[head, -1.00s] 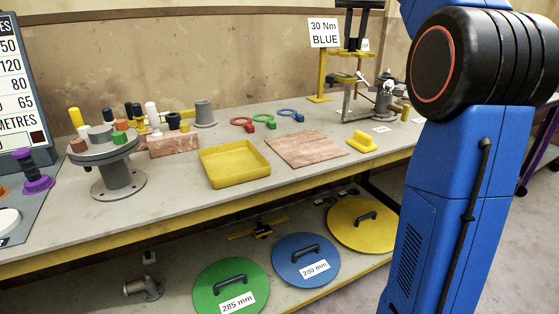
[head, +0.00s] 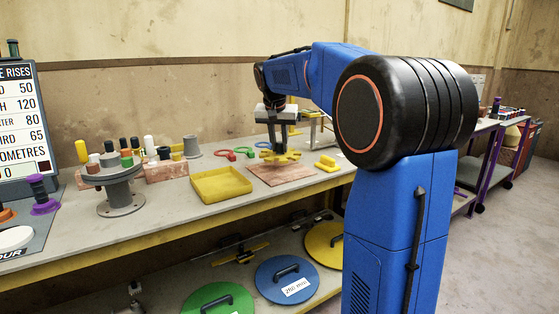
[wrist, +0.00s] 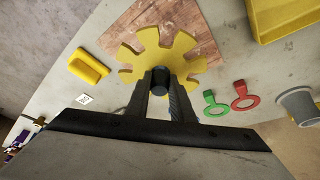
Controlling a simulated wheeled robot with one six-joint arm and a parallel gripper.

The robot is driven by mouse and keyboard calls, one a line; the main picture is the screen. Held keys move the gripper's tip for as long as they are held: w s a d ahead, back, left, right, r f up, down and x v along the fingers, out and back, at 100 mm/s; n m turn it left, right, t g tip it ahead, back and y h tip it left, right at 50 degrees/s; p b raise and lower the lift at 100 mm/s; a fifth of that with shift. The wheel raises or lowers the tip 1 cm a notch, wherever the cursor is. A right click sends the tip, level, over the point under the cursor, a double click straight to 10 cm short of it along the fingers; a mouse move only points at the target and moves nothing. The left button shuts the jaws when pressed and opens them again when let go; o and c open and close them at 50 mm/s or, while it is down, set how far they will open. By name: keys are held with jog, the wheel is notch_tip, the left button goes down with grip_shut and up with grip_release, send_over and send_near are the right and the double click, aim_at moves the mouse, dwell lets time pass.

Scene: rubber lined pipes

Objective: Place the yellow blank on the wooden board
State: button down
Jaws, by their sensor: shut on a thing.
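The yellow blank (wrist: 162,50) is a flat disc with notches round its rim and a dark knob in the middle. My gripper (wrist: 160,80) is shut on this knob. In the head view my gripper (head: 274,145) points down, with the blank (head: 281,156) under it. The reddish wooden board (head: 283,176) lies flat on the bench. The blank overlaps its far part. In the wrist view the blank hides part of the board (wrist: 183,18). I cannot tell whether the blank touches the board.
A yellow tray (head: 221,186) stands left of the board, and a yellow handled block (head: 326,163) right of it. Red (wrist: 243,96) and green (wrist: 214,104) ring-ended tags lie behind the board. A grey flanged pipe (head: 121,193) stands farther left.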

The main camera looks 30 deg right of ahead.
aim_at(279, 154)
jog(key=shift+f, duration=2.45)
jog(key=shift+f, duration=0.15)
jog(key=c, duration=1.5)
grip_release()
jog(key=shift+c, duration=0.2)
jog(key=v, duration=1.1)
jog(key=s+a+f+n+y, duration=0.1)
jog(key=s+a+f+n, duration=0.2)
jog(key=s, duration=0.6)
jog(key=s+a+f+n+y, duration=0.1)
jog(key=s+a+f, duration=0.3)
jog(key=s+a, duration=0.3)
jog(key=s+a+f+n, duration=0.2)
jog(key=s+f, duration=0.6)
jog(key=s, duration=0.2)
jog(key=s+a+f+n+t+y, duration=0.1)
jog(key=s+a+f+n, duration=0.1)
jog(key=s+f, duration=0.7)
jog(key=shift+s+a+f+n, duration=0.2)
jog(key=shift+s+a+n, duration=0.1)
jog(key=shift+s+a, duration=0.25)
